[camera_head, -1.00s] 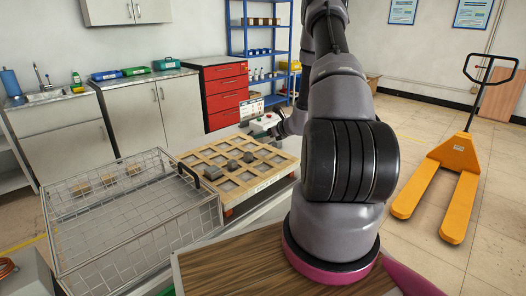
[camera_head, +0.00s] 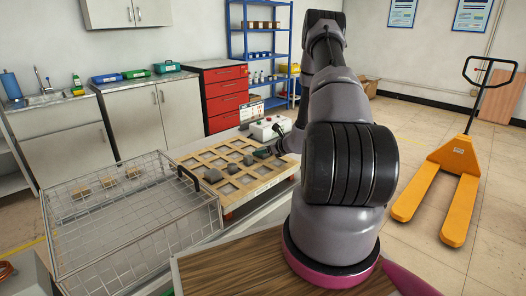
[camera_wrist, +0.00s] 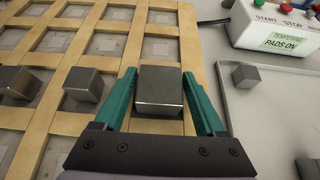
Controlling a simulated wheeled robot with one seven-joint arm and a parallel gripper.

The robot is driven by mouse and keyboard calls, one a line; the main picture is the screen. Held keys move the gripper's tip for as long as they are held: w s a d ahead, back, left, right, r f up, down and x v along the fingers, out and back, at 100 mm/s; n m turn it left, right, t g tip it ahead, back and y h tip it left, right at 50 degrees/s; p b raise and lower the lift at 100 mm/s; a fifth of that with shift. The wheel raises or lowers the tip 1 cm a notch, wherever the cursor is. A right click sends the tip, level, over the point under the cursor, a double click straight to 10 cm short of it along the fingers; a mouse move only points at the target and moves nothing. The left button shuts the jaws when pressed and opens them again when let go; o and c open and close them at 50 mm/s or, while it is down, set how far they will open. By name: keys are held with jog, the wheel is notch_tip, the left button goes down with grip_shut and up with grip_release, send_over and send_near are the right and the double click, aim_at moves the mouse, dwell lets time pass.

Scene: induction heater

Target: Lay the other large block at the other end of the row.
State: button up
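The wooden lattice board (camera_head: 262,184) carries a diagonal row of grey metal blocks in the head view. One large block (camera_head: 212,176) stands at the near-left end, with smaller blocks (camera_head: 232,168) further along. The other large block (camera_wrist: 160,88) is between the teal fingertips of my gripper (camera_wrist: 161,82) in the wrist view. The fingers appear shut on its two sides. It is over a lattice cell at the right end of the row, in line with a smaller block (camera_wrist: 83,84). I cannot tell whether it touches the cell floor.
A control box (camera_wrist: 282,22) with coloured buttons stands at the upper right in the wrist view. A small block (camera_wrist: 245,76) lies on a grey surface there. A wire basket (camera_head: 135,225) with several tan blocks stands left of the board in the head view.

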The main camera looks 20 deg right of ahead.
jog(key=shift+o, duration=0.6)
